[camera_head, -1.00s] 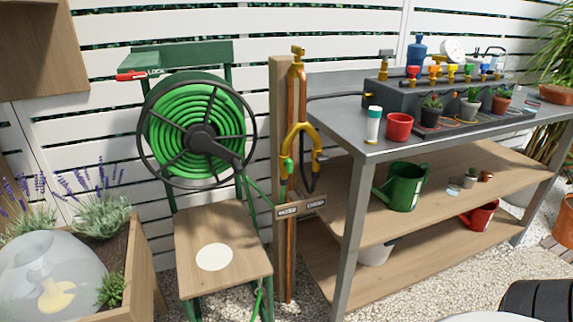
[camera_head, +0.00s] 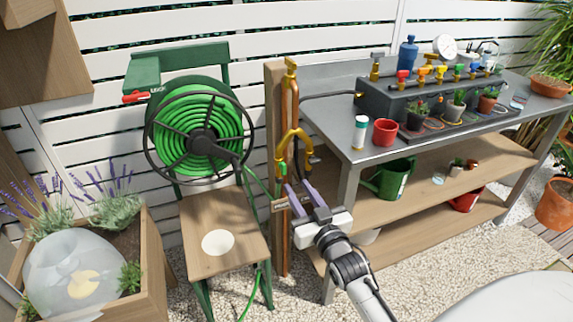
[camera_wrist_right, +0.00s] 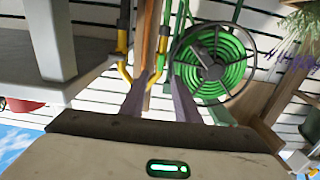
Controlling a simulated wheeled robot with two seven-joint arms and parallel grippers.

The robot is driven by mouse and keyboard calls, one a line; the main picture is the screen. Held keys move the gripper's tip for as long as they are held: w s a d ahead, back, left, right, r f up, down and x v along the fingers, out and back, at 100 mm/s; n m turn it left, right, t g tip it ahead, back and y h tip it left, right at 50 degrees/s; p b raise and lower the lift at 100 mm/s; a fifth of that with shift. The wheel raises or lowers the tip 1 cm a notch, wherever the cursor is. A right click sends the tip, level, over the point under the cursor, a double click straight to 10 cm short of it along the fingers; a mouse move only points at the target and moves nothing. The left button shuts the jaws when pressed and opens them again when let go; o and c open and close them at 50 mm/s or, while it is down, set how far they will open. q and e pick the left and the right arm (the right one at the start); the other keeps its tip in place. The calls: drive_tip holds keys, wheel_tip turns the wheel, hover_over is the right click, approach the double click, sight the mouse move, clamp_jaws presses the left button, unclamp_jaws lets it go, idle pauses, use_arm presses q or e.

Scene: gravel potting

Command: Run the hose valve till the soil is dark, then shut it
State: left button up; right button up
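In the right wrist view the yellow fitting (camera_wrist_right: 161,58) shows beyond the open fingers (camera_wrist_right: 158,95). I cannot tell the valve's lever position. Brown soil (camera_head: 140,238) shows in the wooden planter at left. My left gripper is out of view.
The green hose reel (camera_head: 200,140) stands left of the post, above a wooden seat (camera_head: 205,255). The metal bench (camera_head: 335,125) at right carries small pots, a red cup (camera_head: 385,131) and a row of coloured taps. A green watering can (camera_head: 388,180) is on its shelf.

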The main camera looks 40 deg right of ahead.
sight(284, 170)
drive_tip(key=b+x, duration=0.1)
drive_tip(key=x, duration=0.8)
drive_tip(key=shift+a+f, duration=0.1)
clamp_jaws()
